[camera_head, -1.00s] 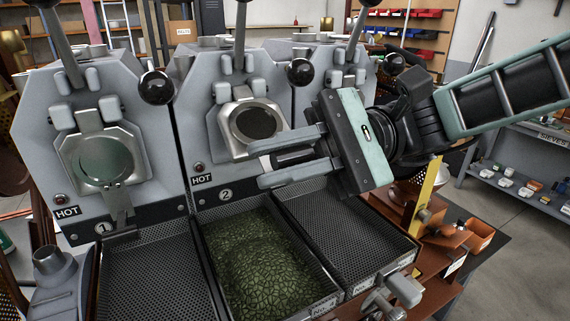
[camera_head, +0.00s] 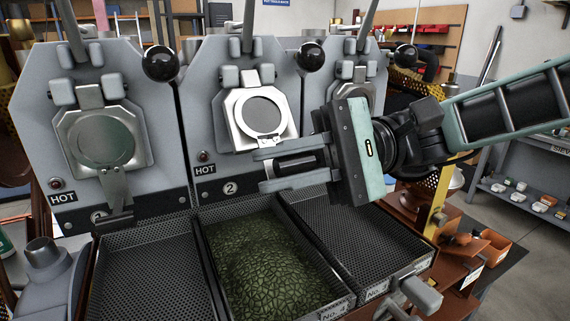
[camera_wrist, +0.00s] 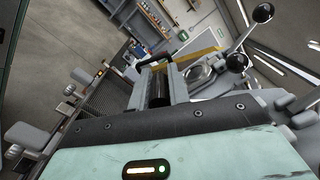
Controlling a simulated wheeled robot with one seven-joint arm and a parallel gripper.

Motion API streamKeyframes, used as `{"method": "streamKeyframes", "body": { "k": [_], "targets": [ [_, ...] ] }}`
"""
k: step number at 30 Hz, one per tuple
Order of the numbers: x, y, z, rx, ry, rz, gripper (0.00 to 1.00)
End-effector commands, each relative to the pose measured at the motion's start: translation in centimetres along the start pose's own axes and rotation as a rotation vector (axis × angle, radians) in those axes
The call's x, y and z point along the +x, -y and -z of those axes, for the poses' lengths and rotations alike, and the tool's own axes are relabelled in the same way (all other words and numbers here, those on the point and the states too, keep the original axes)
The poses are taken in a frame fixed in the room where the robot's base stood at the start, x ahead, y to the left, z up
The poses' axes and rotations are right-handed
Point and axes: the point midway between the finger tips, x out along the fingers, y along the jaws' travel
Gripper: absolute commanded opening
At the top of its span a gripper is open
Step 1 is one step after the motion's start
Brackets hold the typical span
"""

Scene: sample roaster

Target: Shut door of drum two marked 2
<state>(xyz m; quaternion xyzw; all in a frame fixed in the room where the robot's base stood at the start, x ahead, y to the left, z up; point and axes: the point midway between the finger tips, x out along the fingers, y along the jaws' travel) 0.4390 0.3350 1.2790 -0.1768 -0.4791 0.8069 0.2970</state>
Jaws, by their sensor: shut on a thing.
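The drum two door (camera_head: 240,132) is a bright metal plate with a round centre, hung at the top on the grey drum face marked 2. Its lower part seems to stand out from the face; the exact gap cannot be judged. My gripper (camera_head: 265,170) is in front of and below the door, its fingers pointing left. It is shut on the door's black handle grip (camera_head: 297,164), which lies between the fingers. The grip also shows between the fingers in the wrist view (camera_wrist: 160,90).
Drum one's door (camera_head: 102,142) lies flat on its face at left. A third drum door (camera_head: 357,92) is partly behind my gripper. Black ball levers (camera_head: 310,56) stick out above. A tray of green beans (camera_head: 262,260) sits below, between empty mesh trays (camera_head: 155,275).

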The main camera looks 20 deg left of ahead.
Motion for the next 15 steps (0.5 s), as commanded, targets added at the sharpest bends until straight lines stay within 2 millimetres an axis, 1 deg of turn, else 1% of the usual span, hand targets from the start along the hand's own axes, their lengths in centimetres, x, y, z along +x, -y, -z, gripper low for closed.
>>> {"method": "streamKeyframes", "body": {
  "k": [1, 2, 3, 4, 12, 15],
  "targets": [
    [-0.07, 0.12, 0.03, -0.001, -0.002, 0.002, 0.00],
    [-0.07, 0.12, 0.03, -0.001, -0.002, 0.002, 0.21],
    [-0.07, 0.13, 0.03, -0.001, -0.002, 0.002, 0.32],
    [-0.06, 0.12, 0.03, -0.001, -0.002, 0.002, 0.40],
    [-0.06, 0.07, 0.02, 0.000, -0.001, 0.001, 0.40],
    [-0.50, 0.04, 0.06, 0.000, -0.002, 0.002, 0.40]
  ]
}}
